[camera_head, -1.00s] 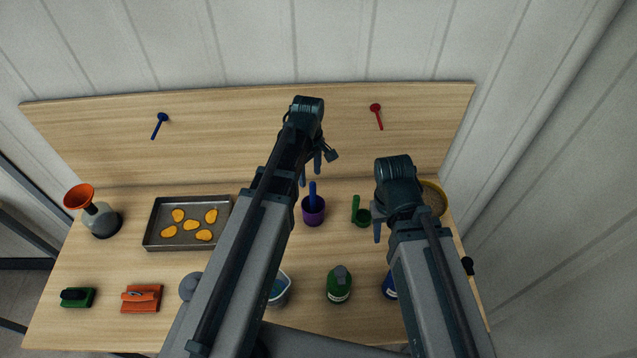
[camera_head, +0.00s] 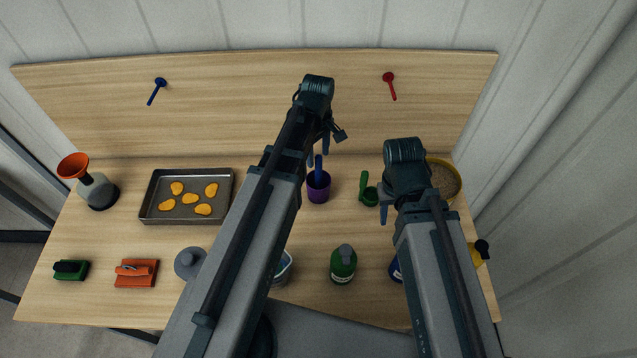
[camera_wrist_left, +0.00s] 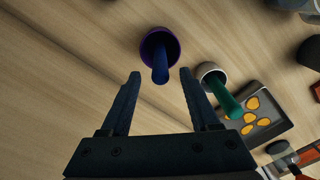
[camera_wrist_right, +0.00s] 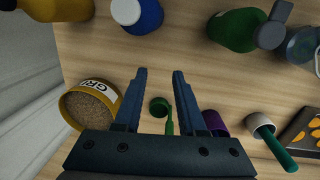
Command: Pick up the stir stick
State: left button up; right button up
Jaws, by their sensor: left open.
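A blue stick (camera_head: 319,164) stands tilted in a purple cup (camera_head: 318,188) on the table. In the left wrist view the blue stick (camera_wrist_left: 160,66) shows beyond and between my left fingers, apart from them. A green stick (camera_wrist_left: 222,96) leans in a pale cup (camera_wrist_left: 205,71) nearby; my left arm hides it in the head view. I cannot tell which of the two is the stir stick. My left gripper (camera_wrist_left: 161,74) is open and empty, above and near the purple cup. My right gripper (camera_wrist_right: 160,74) is open and empty, near a green scoop (camera_wrist_right: 160,107).
A tray (camera_head: 148,212) of orange pieces lies left, beside a bottle with an orange funnel (camera_head: 74,165). A yellow tub (camera_head: 457,183) stands right of my right gripper. A green bottle (camera_head: 343,264) and a brush (camera_head: 71,269) are at the front. The back panel (camera_head: 230,100) rises behind.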

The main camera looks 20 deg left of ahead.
aim_at(318, 171)
pick_arm(q)
jog(key=shift+f+b, duration=0.7)
jog(key=shift+f, duration=0.55)
pick_arm(e)
jog(key=shift+f, duration=1.25)
pick_arm(q)
notch_tip(318, 171, down, 5)
jog(key=b, duration=0.5)
jog(key=shift+s+d+f, duration=0.1)
jog(key=shift+f, duration=0.1)
jog(key=shift+r, duration=0.1)
pick_arm(e)
notch_tip(318, 171, down, 5)
jog(key=shift+f, duration=0.1)
pick_arm(q)
jog(key=shift+c, duration=0.3)
grip_shut()
